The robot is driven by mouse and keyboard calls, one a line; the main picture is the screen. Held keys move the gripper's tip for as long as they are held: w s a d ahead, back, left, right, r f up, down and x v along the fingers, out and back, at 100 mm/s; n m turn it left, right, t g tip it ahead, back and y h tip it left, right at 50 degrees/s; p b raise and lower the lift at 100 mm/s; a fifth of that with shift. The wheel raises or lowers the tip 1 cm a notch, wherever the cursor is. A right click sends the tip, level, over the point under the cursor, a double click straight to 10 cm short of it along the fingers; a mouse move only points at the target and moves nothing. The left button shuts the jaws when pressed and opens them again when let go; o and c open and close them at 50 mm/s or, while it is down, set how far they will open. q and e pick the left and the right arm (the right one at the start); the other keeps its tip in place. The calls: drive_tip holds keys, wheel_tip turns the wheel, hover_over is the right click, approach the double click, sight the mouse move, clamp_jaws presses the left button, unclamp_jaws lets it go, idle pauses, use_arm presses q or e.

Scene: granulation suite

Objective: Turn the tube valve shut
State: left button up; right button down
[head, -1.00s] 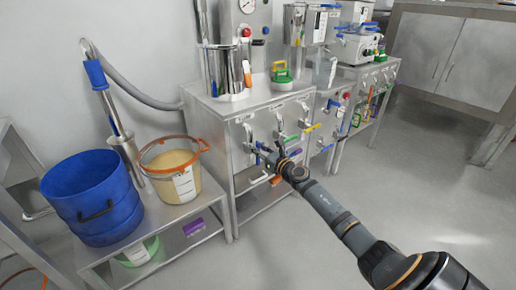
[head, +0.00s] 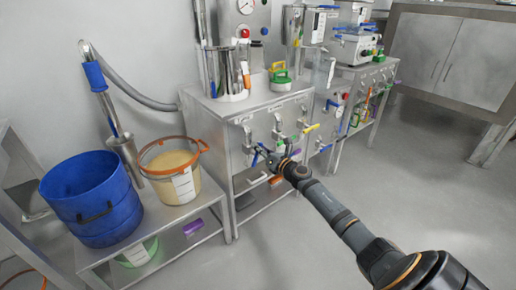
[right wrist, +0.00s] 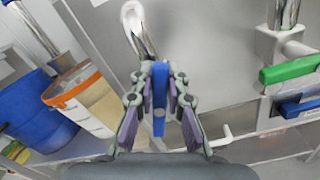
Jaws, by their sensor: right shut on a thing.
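A blue valve handle (right wrist: 160,85) stands between the fingers of my right gripper (right wrist: 160,112) in the right wrist view, at the end of a bent metal tube (right wrist: 138,28) on the steel cabinet front. The gripper is shut on this handle, and the fingers touch it from both sides. In the head view, the right gripper (head: 268,158) reaches the cabinet's lower front, with part of the blue handle (head: 257,154) showing to its left. The fingers hide some of the handle and tube. My left gripper is not in view.
A green handle (right wrist: 290,71) and another blue handle (right wrist: 298,107) are close on the right. A yellow handle (head: 312,128) sticks out further along the cabinet (head: 205,125). A blue bucket (head: 92,205) and an orange-rimmed tub (head: 163,182) stand at left. The floor (head: 400,190) at right is clear.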

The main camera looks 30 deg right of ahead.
drive_tip(key=m, duration=0.2)
drive_tip(key=shift+d+f+m, duration=0.15)
drive_tip(key=shift+d+m, duration=0.25)
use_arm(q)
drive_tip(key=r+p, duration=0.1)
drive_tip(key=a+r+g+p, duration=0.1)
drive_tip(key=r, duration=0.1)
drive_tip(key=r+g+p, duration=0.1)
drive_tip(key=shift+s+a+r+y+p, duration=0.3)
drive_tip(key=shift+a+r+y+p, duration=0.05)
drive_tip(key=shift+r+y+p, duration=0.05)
use_arm(e)
drive_tip(key=f+m, duration=0.1)
drive_tip(key=m, duration=0.2)
drive_tip(key=d+f+m, duration=0.1)
drive_tip(key=m, duration=0.6)
drive_tip(key=shift+d+f+m, duration=0.15)
drive_tip(key=shift+f+m, duration=0.25)
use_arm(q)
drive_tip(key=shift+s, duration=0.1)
use_arm(e)
drive_tip(key=c, duration=1.3)
unclamp_jaws()
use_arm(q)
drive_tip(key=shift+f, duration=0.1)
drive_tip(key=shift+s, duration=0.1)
